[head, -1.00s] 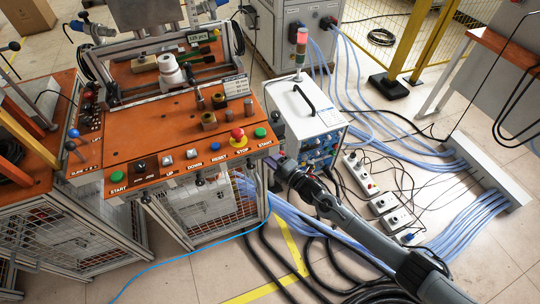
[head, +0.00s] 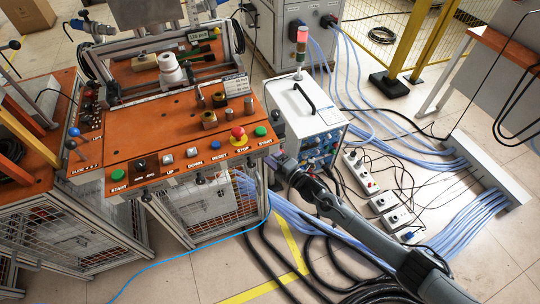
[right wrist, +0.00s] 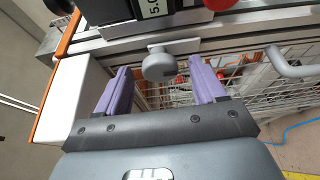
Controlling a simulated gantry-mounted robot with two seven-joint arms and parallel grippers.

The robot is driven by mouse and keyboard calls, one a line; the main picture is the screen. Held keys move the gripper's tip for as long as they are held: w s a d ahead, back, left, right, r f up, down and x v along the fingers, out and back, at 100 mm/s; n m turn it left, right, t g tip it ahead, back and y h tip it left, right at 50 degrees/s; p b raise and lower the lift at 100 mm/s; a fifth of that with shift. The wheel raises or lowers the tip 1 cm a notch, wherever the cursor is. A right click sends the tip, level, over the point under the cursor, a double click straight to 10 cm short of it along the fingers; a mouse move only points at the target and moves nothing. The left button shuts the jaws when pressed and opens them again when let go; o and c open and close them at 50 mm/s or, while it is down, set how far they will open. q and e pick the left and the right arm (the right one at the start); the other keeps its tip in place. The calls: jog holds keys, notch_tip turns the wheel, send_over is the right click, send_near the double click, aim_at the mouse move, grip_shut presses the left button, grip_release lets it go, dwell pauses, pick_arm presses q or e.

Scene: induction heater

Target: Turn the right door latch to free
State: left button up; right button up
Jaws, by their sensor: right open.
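The right door latch (right wrist: 160,64) is a grey round knob on a small plate, fixed to the metal rail under the console edge. In the right wrist view it sits just beyond and between my right gripper's fingertips. My right gripper (right wrist: 168,80) has two purple fingers spread wide, one on each side of the knob, with nothing held. I cannot tell whether the fingers are level with the knob in depth. In the head view my right gripper (head: 277,163) is at the right front corner of the orange console (head: 150,130), and it hides the latch there. My left gripper is not in view.
A mesh door (head: 205,205) hangs below the console, with a grey handle (right wrist: 290,65) near the latch in the right wrist view. A white power unit (head: 303,108) stands close right of my gripper. Blue cables and power strips (head: 380,203) cover the floor there.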

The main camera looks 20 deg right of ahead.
jog(key=p+v, duration=0.2)
jog(key=v, duration=0.8)
jog(key=shift+s+p, duration=0.3)
jog(key=shift+p, duration=0.05)
jog(key=shift+d, duration=0.1)
